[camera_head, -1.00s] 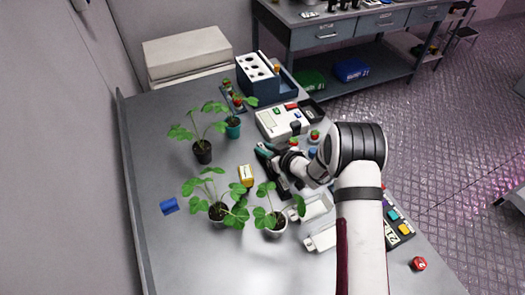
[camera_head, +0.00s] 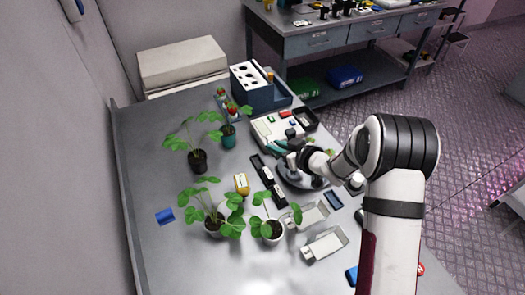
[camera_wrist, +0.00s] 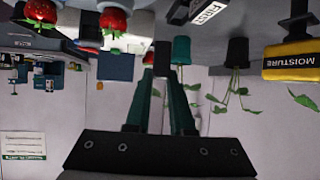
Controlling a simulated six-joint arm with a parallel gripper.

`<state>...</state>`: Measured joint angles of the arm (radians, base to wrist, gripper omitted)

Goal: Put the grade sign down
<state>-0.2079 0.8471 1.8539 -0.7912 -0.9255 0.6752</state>
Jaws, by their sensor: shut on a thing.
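My gripper (camera_wrist: 162,70) is shut, with a narrow dark grey part between its fingertips in the wrist view. I take this as the grade sign (camera_wrist: 162,54), seen edge-on; its face is not readable. In the head view my gripper (camera_head: 284,150) is low over the bench, beside the white device, and its tips are partly hidden. A dark piece with a white label reading FIRST (camera_wrist: 208,12) stands to the right of my fingers in the wrist view, apart from them. In the head view a black strip with white panels (camera_head: 267,178) lies left of my gripper.
The yellow moisture meter (camera_head: 241,184) and several potted plants (camera_head: 197,161) stand to the left. The white device (camera_head: 270,130) is behind my gripper, with strawberries (camera_wrist: 115,20) near it. White trays (camera_head: 324,245) lie in front. The bench's left side is mostly clear.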

